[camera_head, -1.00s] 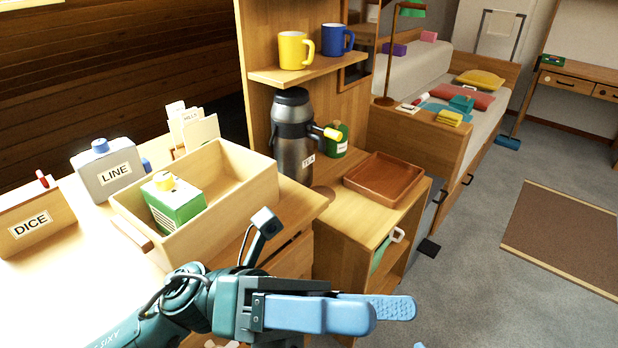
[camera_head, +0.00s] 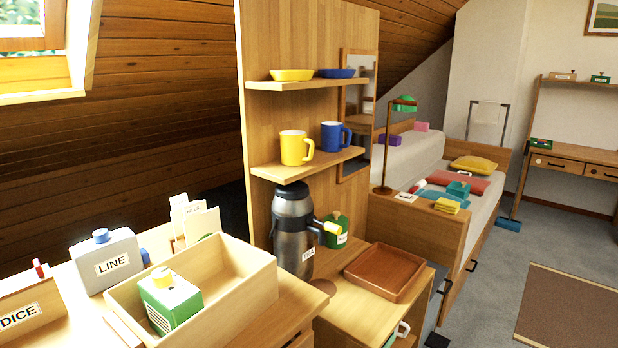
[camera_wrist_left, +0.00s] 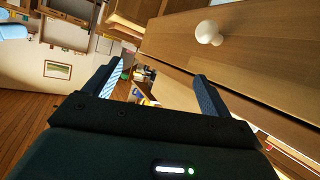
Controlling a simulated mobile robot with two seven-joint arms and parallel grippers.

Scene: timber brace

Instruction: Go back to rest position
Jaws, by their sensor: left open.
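My left gripper (camera_wrist_left: 158,88) shows in the left wrist view with its two fingers spread apart and nothing between them. A wooden drawer front with a pale round knob (camera_wrist_left: 208,33) is close beside it, in the upper right of that view. The knob is apart from the fingers. Neither of my grippers shows in the head view.
A wooden box (camera_head: 236,290) with a green-and-white container (camera_head: 170,302) stands on the desk near a LINE box (camera_head: 108,262). A steel flask (camera_head: 293,232) and a brown tray (camera_head: 385,272) stand on the cabinet.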

